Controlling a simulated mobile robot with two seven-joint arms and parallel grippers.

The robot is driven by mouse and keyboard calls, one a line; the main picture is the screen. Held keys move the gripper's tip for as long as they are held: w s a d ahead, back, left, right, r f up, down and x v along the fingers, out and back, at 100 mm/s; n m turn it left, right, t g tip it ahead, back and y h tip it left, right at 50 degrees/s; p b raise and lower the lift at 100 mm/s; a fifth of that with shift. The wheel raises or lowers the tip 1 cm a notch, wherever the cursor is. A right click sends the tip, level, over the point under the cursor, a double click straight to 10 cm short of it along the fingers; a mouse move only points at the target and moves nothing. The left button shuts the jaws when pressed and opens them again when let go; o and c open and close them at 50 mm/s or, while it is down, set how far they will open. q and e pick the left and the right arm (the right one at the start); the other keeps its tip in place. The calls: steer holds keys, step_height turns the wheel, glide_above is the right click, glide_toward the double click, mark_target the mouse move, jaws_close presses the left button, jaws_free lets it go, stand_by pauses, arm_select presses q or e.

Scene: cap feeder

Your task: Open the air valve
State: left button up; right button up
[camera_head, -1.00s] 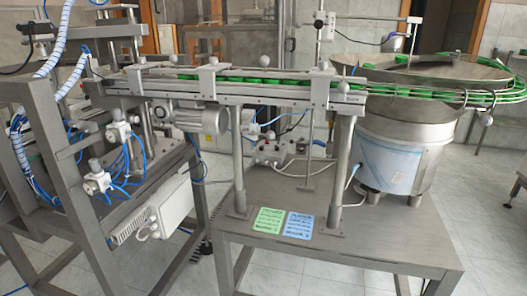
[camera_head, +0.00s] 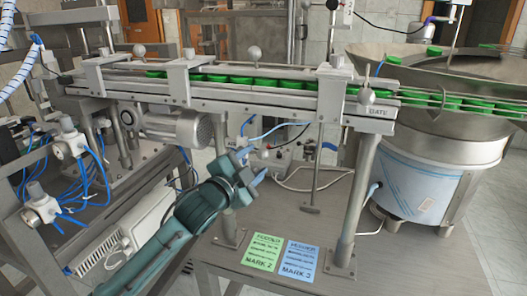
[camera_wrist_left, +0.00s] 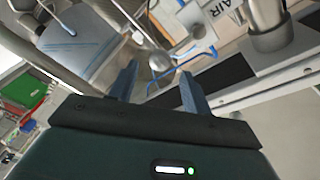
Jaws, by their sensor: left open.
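My left gripper (camera_head: 251,166) reaches in from the lower left in the head view, its blue-grey fingers pointing at the area under the conveyor. In the left wrist view its two fingers (camera_wrist_left: 159,72) are apart with nothing held between them. A white plate marked AIR (camera_head: 245,128) is partly hidden behind the gripper; it also shows at the top of the left wrist view (camera_wrist_left: 229,10). A blue air tube (camera_wrist_left: 185,66) and a rounded metal part lie beyond the fingertips. I cannot tell the valve handle clearly from these fittings. My right gripper is out of view.
The conveyor (camera_head: 225,92) with green caps runs above the gripper. A metal post (camera_head: 357,190) and a steel bowl feeder (camera_head: 425,170) are to the right. Green and blue cards (camera_head: 299,262) lie on the table.

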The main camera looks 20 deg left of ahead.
mark_target(261, 157)
arm_select(q)
steer(key=shift+x, duration=2.7)
steer(key=shift+c, duration=0.4)
jaws_close()
steer(key=shift+f, duration=0.1)
